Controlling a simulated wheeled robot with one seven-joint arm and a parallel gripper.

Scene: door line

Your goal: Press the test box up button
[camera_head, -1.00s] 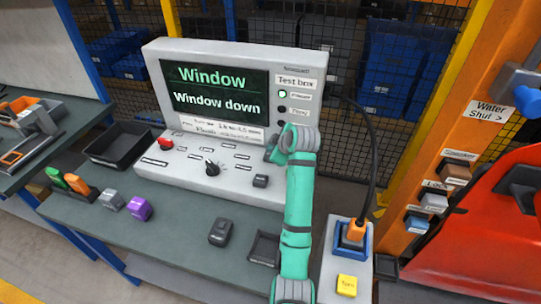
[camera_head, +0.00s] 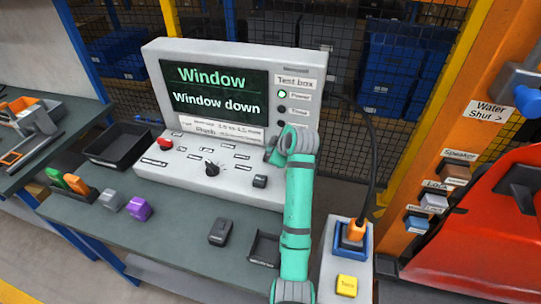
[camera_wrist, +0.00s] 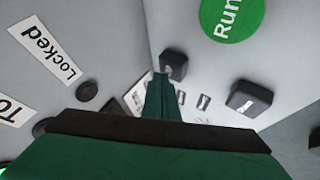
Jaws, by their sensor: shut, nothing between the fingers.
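The test box (camera_head: 150,80) is a pale grey console at the back of the bench. Its dark screen (camera_head: 215,95) reads "Window" and "Window down". Its sloping panel carries a black knob (camera_head: 212,168), a red button (camera_head: 165,144), a dark button (camera_head: 260,181) and several small labels. My gripper (camera_wrist: 160,78) is shut and empty, its tips pointing at the panel among dark buttons. One dark button (camera_wrist: 174,64) is just beyond the tips; another (camera_wrist: 249,98) is to the right. I cannot tell whether the tips touch anything. In the head view my arm hides the panel's right end.
A black tray (camera_head: 118,150) and coloured blocks, one purple (camera_head: 138,208), are on the left of the bench. A dark grey device (camera_head: 220,232) lies in front. A black cable runs down to an orange plug (camera_head: 354,230) at right. A red car door (camera_head: 475,225) stands far right.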

